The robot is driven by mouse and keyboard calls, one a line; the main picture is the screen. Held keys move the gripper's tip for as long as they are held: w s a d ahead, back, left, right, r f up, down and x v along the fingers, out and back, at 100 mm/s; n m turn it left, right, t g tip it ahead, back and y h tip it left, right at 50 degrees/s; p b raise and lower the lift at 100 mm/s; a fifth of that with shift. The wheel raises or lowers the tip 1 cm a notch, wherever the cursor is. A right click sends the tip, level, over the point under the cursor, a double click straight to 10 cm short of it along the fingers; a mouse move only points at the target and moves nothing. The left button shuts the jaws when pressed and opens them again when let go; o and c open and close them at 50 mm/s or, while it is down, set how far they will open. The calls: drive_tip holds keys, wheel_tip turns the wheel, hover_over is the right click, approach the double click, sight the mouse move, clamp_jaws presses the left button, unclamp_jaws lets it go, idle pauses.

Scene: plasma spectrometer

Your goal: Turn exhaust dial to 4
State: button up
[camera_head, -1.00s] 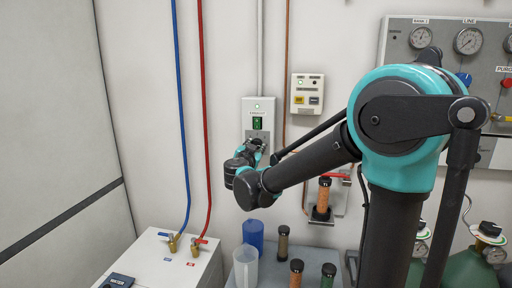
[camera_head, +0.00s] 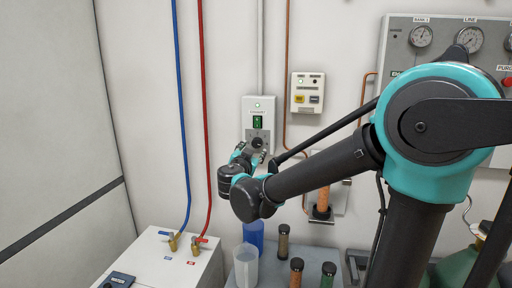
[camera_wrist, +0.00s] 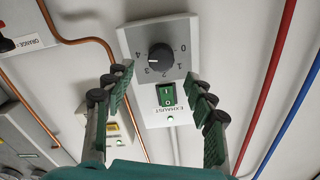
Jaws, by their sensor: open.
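The exhaust panel (camera_head: 259,112) is a pale wall box with a lit green indicator, a green switch (camera_head: 257,122) and a black round dial (camera_head: 257,142) below it. In the wrist view the panel appears upside down, with the dial (camera_wrist: 161,57) beyond the fingertips and printed numbers 0 to 4 around it. In the head view my gripper (camera_head: 252,155) is just below the dial.
A small wall box (camera_head: 307,93) with buttons is right of the panel. Blue (camera_head: 181,110) and red (camera_head: 204,110) pipes run down to the left. A blue container (camera_head: 254,234), a clear beaker (camera_head: 246,266) and several capped tubes stand below.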

drive_tip(key=s+a, duration=0.1)
drive_tip(key=s, duration=0.5)
drive_tip(key=shift+s, duration=0.3)
drive_tip(key=s+d+f+n+g+h, duration=0.15)
drive_tip(key=d+f+g, duration=0.25)
drive_tip(key=d+f, duration=0.5)
drive_tip(key=s+d+f+g+h, duration=0.1)
drive_tip(key=s+d+f+g, duration=0.25)
drive_tip(key=d+f, duration=0.55)
drive_tip(key=s+d+f+n+g+y, duration=0.2)
drive_tip(key=s+f+g+y, duration=0.1)
drive_tip(key=s+f, duration=0.3)
drive_tip(key=s+d+f+n+g+y, duration=0.3)
drive_tip(key=s+f, duration=0.4)
drive_tip(key=s, duration=0.2)
drive_tip(key=shift+s, duration=0.15)
